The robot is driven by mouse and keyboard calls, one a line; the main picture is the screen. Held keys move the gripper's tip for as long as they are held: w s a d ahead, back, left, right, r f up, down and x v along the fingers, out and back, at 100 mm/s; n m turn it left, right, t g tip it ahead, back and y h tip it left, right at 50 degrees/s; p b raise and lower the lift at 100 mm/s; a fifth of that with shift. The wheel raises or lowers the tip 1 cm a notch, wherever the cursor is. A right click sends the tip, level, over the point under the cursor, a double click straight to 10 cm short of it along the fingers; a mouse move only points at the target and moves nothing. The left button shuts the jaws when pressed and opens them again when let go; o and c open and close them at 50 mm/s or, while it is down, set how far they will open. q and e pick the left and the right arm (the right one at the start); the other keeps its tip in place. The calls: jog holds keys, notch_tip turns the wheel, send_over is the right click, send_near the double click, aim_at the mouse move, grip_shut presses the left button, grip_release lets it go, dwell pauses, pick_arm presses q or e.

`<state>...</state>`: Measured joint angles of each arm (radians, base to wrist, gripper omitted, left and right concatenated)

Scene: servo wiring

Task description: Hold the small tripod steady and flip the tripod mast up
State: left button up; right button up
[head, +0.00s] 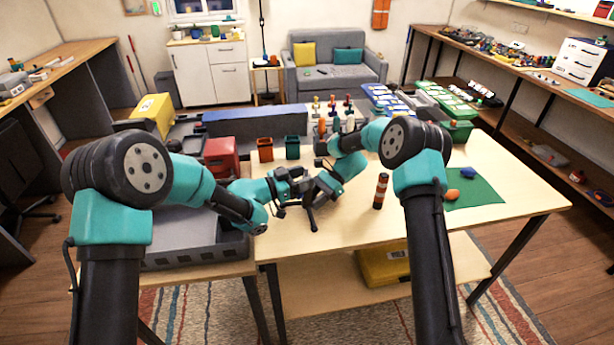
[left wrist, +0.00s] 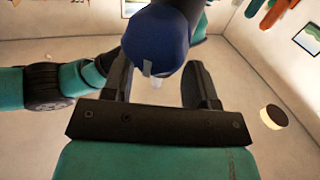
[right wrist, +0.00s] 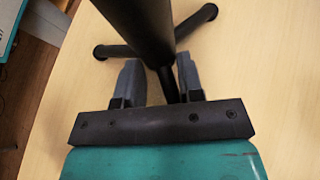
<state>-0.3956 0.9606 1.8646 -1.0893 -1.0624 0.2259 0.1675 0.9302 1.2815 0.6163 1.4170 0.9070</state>
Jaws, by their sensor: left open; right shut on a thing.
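The small black tripod (head: 311,214) stands on the light wooden table between my two arms. In the right wrist view its splayed legs (right wrist: 192,24) rest on the table, and a thick black tube (right wrist: 142,25) rises toward the camera. My right gripper (head: 320,192) is shut on a thin black part of the tripod, between its fingers (right wrist: 160,80). My left gripper (head: 288,180) is open beside the tripod. In the left wrist view a dark blue rounded piece (left wrist: 158,42) is just beyond its parted fingers (left wrist: 163,85). Whether this belongs to the mast is unclear.
A grey tray (head: 190,255) lies left of the tripod. An orange bin (head: 265,150) and a green bin (head: 292,147) stand behind. A striped cylinder (head: 380,190) stands to the right, with a green mat (head: 475,192) farther right. The front middle of the table is clear.

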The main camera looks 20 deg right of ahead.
pick_arm(q)
jog(key=shift+w+d, duration=0.15)
jog(key=shift+d, duration=0.7)
jog(key=shift+c, duration=0.3)
grip_shut()
